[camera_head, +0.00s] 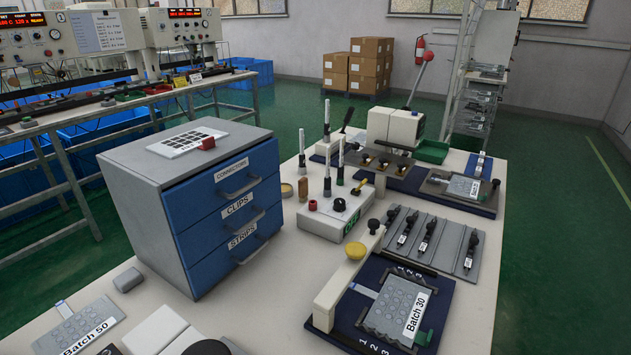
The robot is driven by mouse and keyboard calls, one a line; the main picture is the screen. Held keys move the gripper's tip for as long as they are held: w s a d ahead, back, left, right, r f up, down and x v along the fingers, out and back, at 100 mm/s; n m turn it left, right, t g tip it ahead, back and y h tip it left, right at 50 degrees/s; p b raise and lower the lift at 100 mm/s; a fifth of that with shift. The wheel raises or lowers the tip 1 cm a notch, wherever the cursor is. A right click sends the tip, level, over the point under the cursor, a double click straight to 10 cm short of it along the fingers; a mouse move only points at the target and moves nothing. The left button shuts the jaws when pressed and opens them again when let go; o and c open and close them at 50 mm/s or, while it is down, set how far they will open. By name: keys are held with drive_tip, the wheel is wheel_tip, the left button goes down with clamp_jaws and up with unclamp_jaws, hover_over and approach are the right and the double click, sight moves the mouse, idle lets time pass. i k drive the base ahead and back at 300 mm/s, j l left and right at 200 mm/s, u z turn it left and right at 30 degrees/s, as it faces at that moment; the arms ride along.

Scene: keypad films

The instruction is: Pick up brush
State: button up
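I cannot make out a brush for certain. Several slim upright white-and-black sticks stand around the control box; one is the left white stick (302,150), another the back white stick (327,117). They are too small to tell whether any is a brush. A small yellow-and-black piece (359,187) lies on the grey control box (322,222), also too small to name. My gripper's fingers do not show. White and dark rounded parts at the bottom edge look like part of my arm.
A drawer cabinet (187,228) stands on the bench's left. A fixture with a yellow knob (355,249) holds a Batch 30 plate (398,306) at front right. A grey rack (433,240) with several dark tools lies behind it. A red-knobbed lever press (395,125) stands at the back.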

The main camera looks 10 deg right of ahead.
sight(302, 183)
drive_tip(key=i+l, duration=0.3)
drive_tip(key=l, duration=0.2)
drive_tip(key=i+l, duration=0.65)
drive_tip(key=l, duration=0.3)
drive_tip(key=i+l, duration=0.3)
drive_tip(key=l, duration=0.15)
drive_tip(key=i+l+u, duration=0.25)
drive_tip(key=l+u, duration=0.2)
drive_tip(key=i+l+u, duration=0.25)
drive_tip(key=l, duration=0.2)
drive_tip(key=l+u, duration=0.25)
